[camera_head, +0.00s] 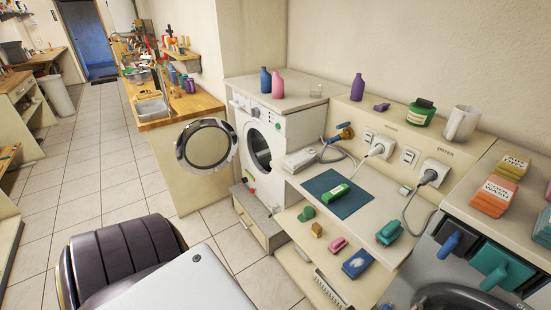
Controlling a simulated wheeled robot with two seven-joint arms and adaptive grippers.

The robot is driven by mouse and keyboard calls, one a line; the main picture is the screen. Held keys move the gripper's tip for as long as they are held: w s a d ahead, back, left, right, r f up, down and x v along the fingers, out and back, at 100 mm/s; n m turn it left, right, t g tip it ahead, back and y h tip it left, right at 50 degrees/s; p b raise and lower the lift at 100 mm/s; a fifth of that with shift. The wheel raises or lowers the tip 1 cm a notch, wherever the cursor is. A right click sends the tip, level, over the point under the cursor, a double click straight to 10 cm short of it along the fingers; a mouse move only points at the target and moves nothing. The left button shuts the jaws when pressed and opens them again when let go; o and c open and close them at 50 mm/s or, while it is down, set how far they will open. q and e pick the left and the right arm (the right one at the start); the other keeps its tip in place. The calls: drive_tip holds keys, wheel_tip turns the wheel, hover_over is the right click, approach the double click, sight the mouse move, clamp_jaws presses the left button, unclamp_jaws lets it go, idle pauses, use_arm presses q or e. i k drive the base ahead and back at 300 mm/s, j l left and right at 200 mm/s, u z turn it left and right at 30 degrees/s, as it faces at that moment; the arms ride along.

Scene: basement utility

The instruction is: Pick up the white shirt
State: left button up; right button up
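I cannot make out a white shirt anywhere in the head view. The white washing machine (279,130) stands against the wall with its round door (207,146) swung open to the left. Its drum opening (258,150) looks dark, and I cannot tell whether anything lies inside. Neither of my grippers shows in this view.
Bottles (277,84) stand on the washer. A counter to its right holds a green brush on a dark mat (338,193), plugs and a white mug (461,123). A wooden workbench (176,106) stands behind the open door. Tiled floor (110,160) is clear at left.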

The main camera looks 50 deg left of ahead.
sight(298, 162)
drive_tip(key=k+u, duration=0.2)
drive_tip(key=u, duration=1.05)
